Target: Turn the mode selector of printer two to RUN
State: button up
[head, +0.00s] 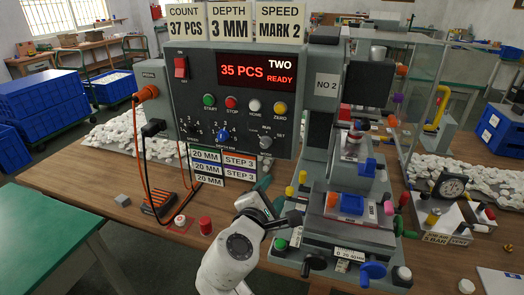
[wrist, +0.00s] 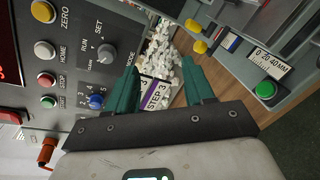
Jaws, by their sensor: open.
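Printer two's panel (head: 243,97) shows a red display reading 35 PCS READY and TWO. The mode selector (wrist: 105,53) is a small grey knob at the panel's lower right, with RUN, SET and a third small label around it. A pale mark on the knob seems to point away from SET, toward the third label, but it is too small to be sure. The knob also shows in the head view (head: 265,142). My gripper (wrist: 160,68) is open and empty, its teal fingers apart. It is below and in front of the panel, not touching the knob.
A blue knob (wrist: 96,102) and coloured push buttons are near the selector. STEP 3 labels (head: 239,160) hang below the panel. The printer's stage (head: 335,228) stands close to the right of my gripper. Orange and black cables (head: 153,130) run down at left.

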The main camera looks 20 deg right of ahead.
aim_at(264, 146)
jog(key=w+a+r+n+t, duration=0.2)
jog(key=w+a+r+n, duration=0.15)
jog(key=r, duration=0.25)
jog(key=shift+h, duration=0.3)
jog(key=x, duration=0.6)
jog(key=p+x, duration=0.1)
jog(key=x, duration=0.2)
jog(key=shift+w+f, duration=0.25)
jog(key=shift+w, duration=0.15)
jog(key=shift+m, duration=0.25)
grip_shut()
